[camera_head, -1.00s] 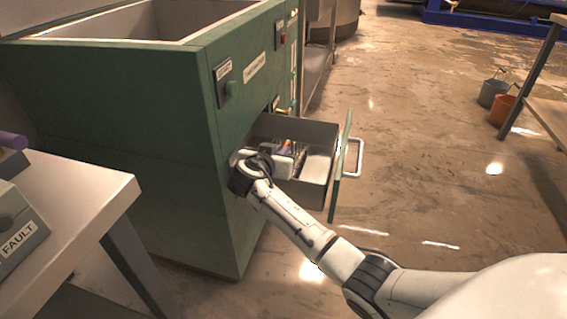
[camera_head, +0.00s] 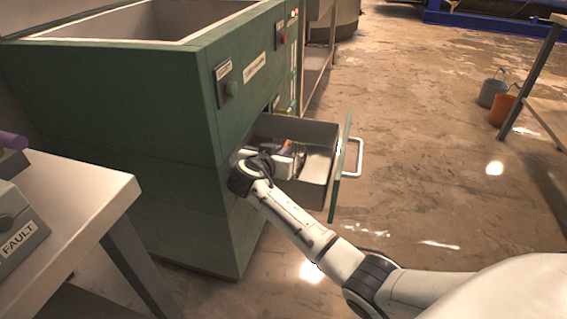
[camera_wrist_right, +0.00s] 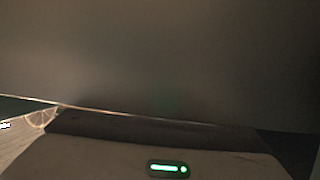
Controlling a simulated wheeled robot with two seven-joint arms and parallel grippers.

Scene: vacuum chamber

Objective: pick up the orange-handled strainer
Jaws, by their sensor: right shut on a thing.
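My right arm reaches into the open drawer (camera_head: 318,170) of the green cabinet. My right gripper (camera_head: 291,149) is low inside the drawer, near its cabinet end. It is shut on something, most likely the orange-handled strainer. A small orange-brown and purple patch shows at the fingertips, but the strainer's shape is mostly hidden by the gripper and the drawer wall. The right wrist view is mostly filled by a dark, close surface, and the fingertips do not show there. My left gripper is not in view.
The drawer's green front with a pale handle (camera_head: 356,158) stands out from the green cabinet (camera_head: 130,130). A table (camera_head: 85,195) with a grey FAULT box (camera_head: 18,235) is at the left. Two buckets stand on the floor at the right. The floor beyond the drawer is clear.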

